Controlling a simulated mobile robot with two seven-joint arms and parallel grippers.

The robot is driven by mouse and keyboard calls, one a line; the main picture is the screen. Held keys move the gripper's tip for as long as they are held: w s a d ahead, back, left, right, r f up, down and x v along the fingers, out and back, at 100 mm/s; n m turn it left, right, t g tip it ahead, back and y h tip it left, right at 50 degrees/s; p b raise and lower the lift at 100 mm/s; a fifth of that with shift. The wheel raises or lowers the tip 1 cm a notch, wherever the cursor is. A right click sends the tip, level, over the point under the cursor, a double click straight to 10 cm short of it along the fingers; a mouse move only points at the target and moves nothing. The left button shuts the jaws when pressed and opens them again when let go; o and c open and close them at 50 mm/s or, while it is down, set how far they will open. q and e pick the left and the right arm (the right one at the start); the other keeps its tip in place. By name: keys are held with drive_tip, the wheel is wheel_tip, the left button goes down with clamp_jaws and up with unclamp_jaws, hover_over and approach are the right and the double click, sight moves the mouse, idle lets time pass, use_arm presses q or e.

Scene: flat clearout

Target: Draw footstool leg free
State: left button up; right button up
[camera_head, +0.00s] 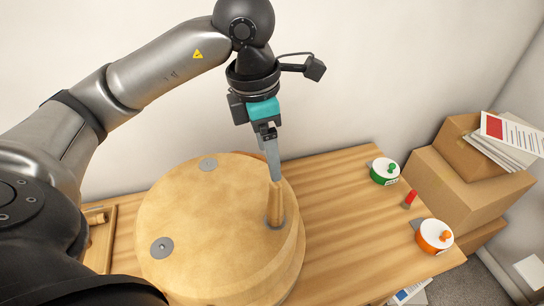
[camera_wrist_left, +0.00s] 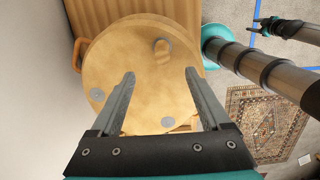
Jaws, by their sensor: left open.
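The round wooden footstool (camera_head: 205,225) lies upside down on the table. One wooden leg (camera_head: 276,205) stands upright in a round metal plate on its right side; two other grey plates (camera_head: 208,164) (camera_head: 161,248) are bare. In the left wrist view the leg (camera_wrist_left: 162,47) shows nearly end-on on the stool (camera_wrist_left: 145,85). My left gripper (camera_head: 273,178) comes down from above, its fingers at the leg's upper end in the head view. In the left wrist view my left gripper (camera_wrist_left: 160,72) has its fingers wide apart. Whether they touch the leg is unclear.
A wooden tray (camera_head: 112,240) at the left holds a short wooden piece (camera_head: 97,218). A green tin (camera_head: 384,171), an orange tin (camera_head: 434,236) and a red-ended item (camera_head: 410,199) sit at the table's right. Cardboard boxes (camera_head: 455,185) stand beyond. My right gripper (camera_wrist_left: 263,27) shows small, away from the stool.

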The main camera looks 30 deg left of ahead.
use_arm(q)
hover_over(277, 202)
drive_tip(key=a, duration=0.2)
drive_tip(key=f, duration=0.4)
drive_tip(key=shift+d+f, duration=0.2)
drive_tip(key=shift+d, duration=0.05)
drive_tip(key=f, duration=0.6)
drive_tip(key=w+f, duration=0.1)
drive_tip(key=f, duration=0.1)
drive_tip(key=shift+d+f, duration=0.3)
drive_tip(key=shift+f, duration=0.1)
drive_tip(key=shift+w+f, duration=0.15)
drive_tip(key=shift+f, duration=0.6)
use_arm(e)
drive_tip(key=shift+s+d+r, duration=0.1)
drive_tip(key=shift+s+d, duration=0.1)
drive_tip(key=shift+s, duration=0.3)
drive_tip(key=shift+s+d+r, duration=0.1)
drive_tip(key=shift+s+d, duration=0.1)
drive_tip(key=shift+s, duration=0.3)
drive_tip(key=shift+s, duration=0.1)
use_arm(q)
drive_tip(key=c, duration=0.3)
clamp_jaws()
drive_tip(key=shift+c, duration=2.1)
unclamp_jaws()
clamp_jaws()
use_arm(e)
drive_tip(key=shift+s+d, duration=0.15)
drive_tip(key=shift+d, duration=0.15)
